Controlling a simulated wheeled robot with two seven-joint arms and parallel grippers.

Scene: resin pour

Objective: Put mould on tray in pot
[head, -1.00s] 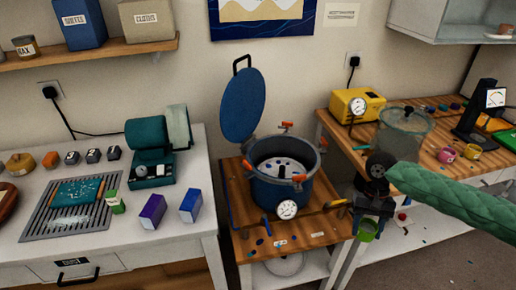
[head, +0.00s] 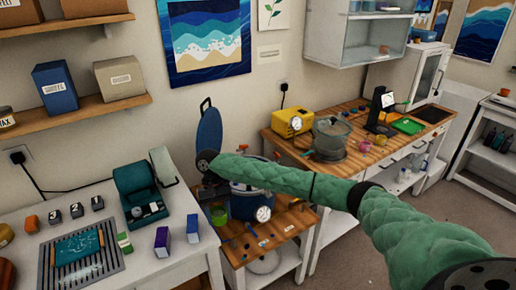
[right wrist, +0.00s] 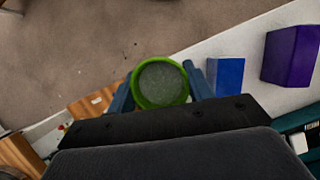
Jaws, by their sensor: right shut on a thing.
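My right gripper (head: 214,203) is shut on a small round lime-green mould (head: 218,216). In the right wrist view the mould (right wrist: 160,84) sits between the two blue fingers, with a grey speckled surface inside its green rim. The gripper holds it at the left front side of the blue pot (head: 243,207), in front of the pot's raised blue lid (head: 208,130). My right forearm crosses over the pot and hides its mouth, so the tray inside does not show now. My left gripper is not in view.
A purple box (head: 162,241) and a blue box (head: 192,229) stand on the white bench left of the pot's wooden stand (head: 285,228). A yellow pump (head: 293,123) and a clear lidded vessel (head: 330,138) are on the right bench.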

